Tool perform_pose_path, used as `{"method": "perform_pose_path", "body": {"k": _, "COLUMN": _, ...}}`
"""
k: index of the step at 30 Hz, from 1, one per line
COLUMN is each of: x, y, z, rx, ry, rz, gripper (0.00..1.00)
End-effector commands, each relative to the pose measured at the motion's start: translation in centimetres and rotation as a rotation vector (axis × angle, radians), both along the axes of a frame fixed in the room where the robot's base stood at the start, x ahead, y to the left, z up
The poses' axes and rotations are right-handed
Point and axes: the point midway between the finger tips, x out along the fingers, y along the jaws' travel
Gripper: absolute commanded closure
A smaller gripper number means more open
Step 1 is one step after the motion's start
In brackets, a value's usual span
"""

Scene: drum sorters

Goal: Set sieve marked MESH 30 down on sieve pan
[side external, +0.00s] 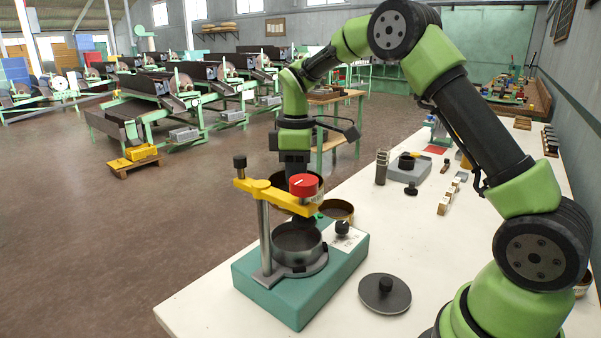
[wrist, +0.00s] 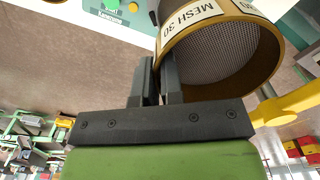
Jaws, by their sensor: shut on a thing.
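The sieve marked MESH 30 (wrist: 215,45) is a brass-coloured ring with grey mesh, seen at the top of the wrist view with its white label upside down. My gripper (wrist: 158,72) is shut on its wall. In the side view my gripper (side external: 297,160) points down behind the yellow clamp arm. The held sieve there is mostly hidden by the arm and red knob, so its exact height and tilt are unclear. The grey metal sieve pan (side external: 297,250) stands upright on the teal shaker base (side external: 285,285), below the clamp arm. The sieve is apart from the pan.
The yellow clamp arm (side external: 275,196) with a red knob (side external: 303,185) spans above the pan, on a post at left. A brass-rimmed round (side external: 337,211) stands behind the shaker. A grey lid (side external: 385,293) lies at right. The white bench has clear room further right.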

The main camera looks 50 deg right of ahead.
Motion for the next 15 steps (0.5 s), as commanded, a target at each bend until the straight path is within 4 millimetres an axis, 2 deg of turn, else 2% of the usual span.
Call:
{"method": "perform_pose_path", "body": {"k": 5, "x": 0.0, "y": -0.1, "z": -0.5, "rx": 0.001, "ry": 0.003, "rz": -0.010, "gripper": 1.00}}
{"method": "perform_pose_path", "body": {"k": 15, "x": 0.0, "y": -0.1, "z": -3.7, "rx": 0.000, "ry": 0.004, "rz": -0.010, "gripper": 1.00}}
